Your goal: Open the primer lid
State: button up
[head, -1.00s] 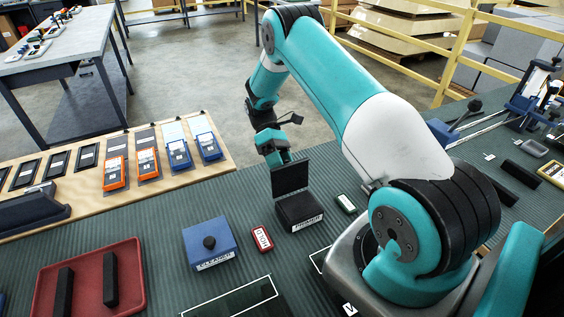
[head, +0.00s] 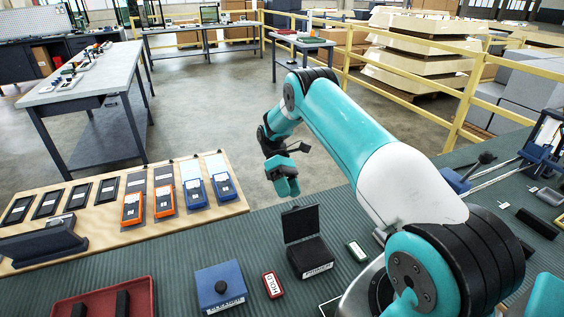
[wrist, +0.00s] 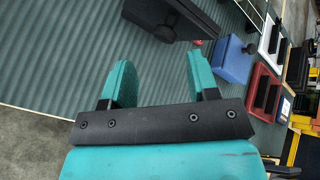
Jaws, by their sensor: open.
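The primer box (head: 311,258) is black with a white label on its front and sits on the green ribbed bench. Its black lid (head: 300,223) stands up at the back edge, raised well off the box. My gripper (head: 286,189) is above and slightly left of the lid's top edge in the head view, with a visible gap between them. In the wrist view my gripper (wrist: 160,72) shows two teal fingers spread apart with nothing between them. A black part at the top of the wrist view is probably the primer box or lid; I cannot tell which.
A blue box (head: 220,284) with a black knob and a red HOLD block (head: 272,285) stand left of the primer box. A small green-edged block (head: 357,252) lies to its right. A red tray (head: 95,300) is at front left, and a wooden board (head: 100,228) holds several devices.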

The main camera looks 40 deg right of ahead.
jog(key=v, duration=0.6)
jog(key=shift+w+r+p, duration=0.2)
jog(key=shift+p, duration=0.1)
dwell(0.3)
